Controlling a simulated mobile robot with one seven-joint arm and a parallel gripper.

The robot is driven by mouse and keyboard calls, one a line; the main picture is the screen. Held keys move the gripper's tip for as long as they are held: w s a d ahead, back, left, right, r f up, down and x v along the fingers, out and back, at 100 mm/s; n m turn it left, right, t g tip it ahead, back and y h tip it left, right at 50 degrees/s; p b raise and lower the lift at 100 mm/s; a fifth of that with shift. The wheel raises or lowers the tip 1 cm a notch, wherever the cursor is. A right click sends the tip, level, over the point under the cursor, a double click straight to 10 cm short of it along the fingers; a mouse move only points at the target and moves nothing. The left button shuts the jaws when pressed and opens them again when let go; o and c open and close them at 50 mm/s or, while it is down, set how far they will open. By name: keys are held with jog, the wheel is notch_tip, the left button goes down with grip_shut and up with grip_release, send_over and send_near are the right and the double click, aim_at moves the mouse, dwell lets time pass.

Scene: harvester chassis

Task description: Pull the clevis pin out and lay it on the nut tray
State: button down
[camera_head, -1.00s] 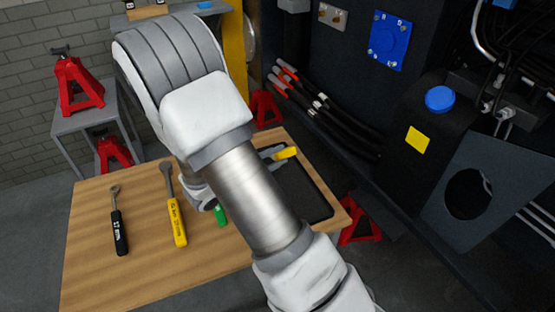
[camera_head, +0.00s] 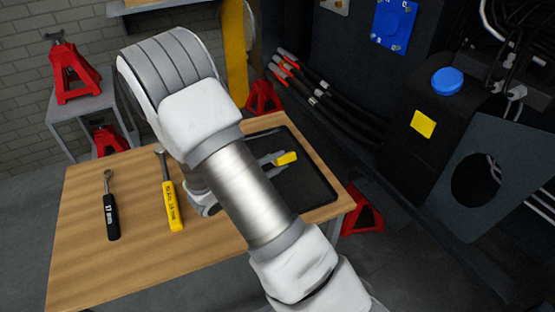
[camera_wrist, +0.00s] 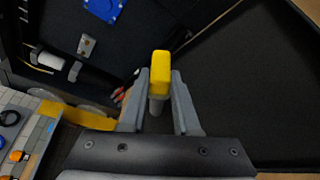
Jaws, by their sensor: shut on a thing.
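The clevis pin shows a yellow block-like head (camera_head: 286,158) in the head view. In the wrist view its yellow head (camera_wrist: 160,66) stands between the fingers, with a short grey shank below it. My gripper (camera_head: 276,160) is shut on the pin; its two grey fingers (camera_wrist: 159,90) flank it in the wrist view. The nut tray (camera_head: 312,188) is a flat black tray with a raised rim on the wooden table. Pin and gripper appear over the tray in the head view; the gap below them cannot be judged. My arm hides the tray's left part.
The dark chassis with red-tipped cables (camera_head: 285,68) rises behind and right of the tray. Red jack stands (camera_head: 70,75) stand around.

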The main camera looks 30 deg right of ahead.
jog(key=c, duration=0.6)
grip_release()
jog(key=shift+o, duration=0.2)
jog(key=p+v, duration=0.1)
jog(key=v, duration=1.6)
jog(key=shift+a+r, duration=0.15)
jog(key=shift+a, duration=0.1)
